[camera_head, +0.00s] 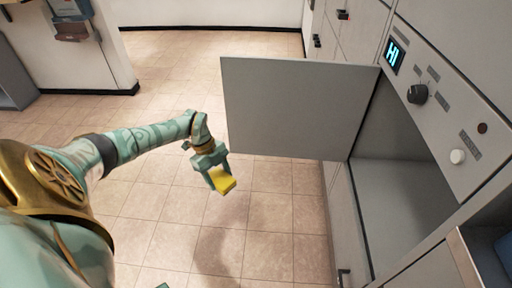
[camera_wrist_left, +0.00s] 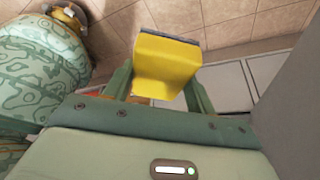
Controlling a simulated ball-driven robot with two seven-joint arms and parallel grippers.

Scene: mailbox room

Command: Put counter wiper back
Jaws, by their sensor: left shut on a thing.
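The counter wiper is a yellow block with a dark edge strip. In the head view the wiper (camera_head: 224,181) hangs in the air above the tiled floor, to the left of the open door's lower part. It also fills the upper middle of the left wrist view (camera_wrist_left: 167,66). My left gripper (camera_head: 219,178) is shut on the wiper, with a finger on each side of it in the wrist view (camera_wrist_left: 160,85). My right gripper is not in view.
A grey compartment door (camera_head: 295,108) stands open to the right of my left gripper. Behind it is an open, empty-looking compartment (camera_head: 405,200). A panel with a lit display (camera_head: 393,54) and a black knob (camera_head: 417,94) sits above. The tiled floor (camera_head: 180,85) is clear.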

